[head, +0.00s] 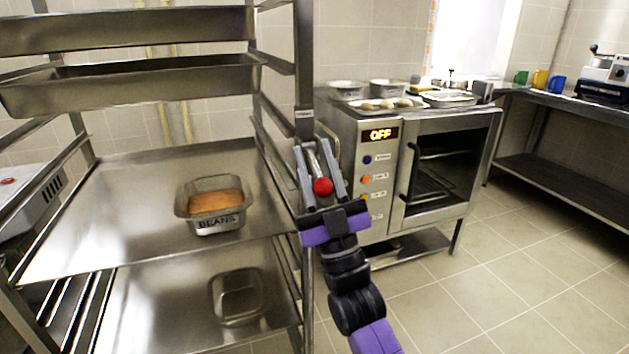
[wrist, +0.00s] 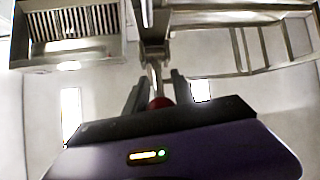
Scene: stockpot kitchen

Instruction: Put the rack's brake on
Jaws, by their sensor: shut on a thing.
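The metal rack (head: 304,60) stands at the left in the head view. Its brake lever, with a red knob (head: 322,187), sits on the right front post below a small label plate (head: 304,114). The lever hangs down from the post, knob end low and tilted toward me. My gripper (head: 312,150) reaches up from below with one finger on each side of the lever, shut on it. In the wrist view the red knob (wrist: 160,102) shows between the fingers, partly hidden by my gripper's body. The contact itself is hard to see.
An oven (head: 433,170) reading OFF stands just right of the lever. The tiled floor (head: 500,290) at right is clear.

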